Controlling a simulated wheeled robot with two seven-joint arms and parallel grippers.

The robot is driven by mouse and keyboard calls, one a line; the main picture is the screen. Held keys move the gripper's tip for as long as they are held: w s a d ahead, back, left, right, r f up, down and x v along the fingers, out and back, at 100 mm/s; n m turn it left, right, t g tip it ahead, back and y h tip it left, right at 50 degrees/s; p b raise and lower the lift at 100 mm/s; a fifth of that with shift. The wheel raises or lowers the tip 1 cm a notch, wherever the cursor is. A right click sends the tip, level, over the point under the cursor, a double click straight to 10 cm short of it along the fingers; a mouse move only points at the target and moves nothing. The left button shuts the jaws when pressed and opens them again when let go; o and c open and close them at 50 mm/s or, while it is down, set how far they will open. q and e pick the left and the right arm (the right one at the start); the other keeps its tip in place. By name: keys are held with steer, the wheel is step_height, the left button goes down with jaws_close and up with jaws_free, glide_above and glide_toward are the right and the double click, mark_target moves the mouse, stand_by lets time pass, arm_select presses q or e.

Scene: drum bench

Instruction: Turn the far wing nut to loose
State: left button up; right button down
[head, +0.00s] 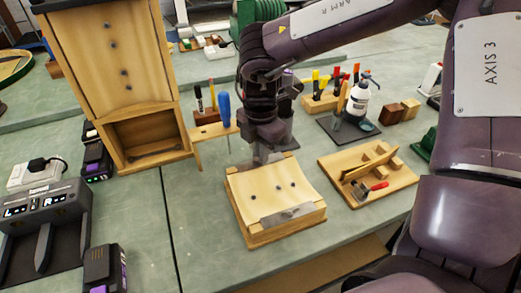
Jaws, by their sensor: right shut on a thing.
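A wooden block (262,190) with a pale curved top sits on the bench in the middle of the head view. A grey metal bar (287,214) lies across its near end, and a few small dark dots show on its top. My right gripper (264,156) points down at the block's far end and is shut there. The far wing nut is hidden by the gripper, and its turn cannot be seen. My left gripper is not in view.
A tall wooden case (112,60) stands to the left, beside a wooden rack with a blue screwdriver (224,110). A wooden tray with a red-handled tool (371,190) lies to the right. A white bottle (357,98) stands behind it.

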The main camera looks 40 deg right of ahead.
stand_by(0.4)
steer(key=c, duration=1.5)
jaws_free()
steer(key=shift+o, duration=0.2)
steer(key=shift+r, duration=0.1)
step_height(320, 180, up, 8)
steer(key=shift+b, duration=0.3)
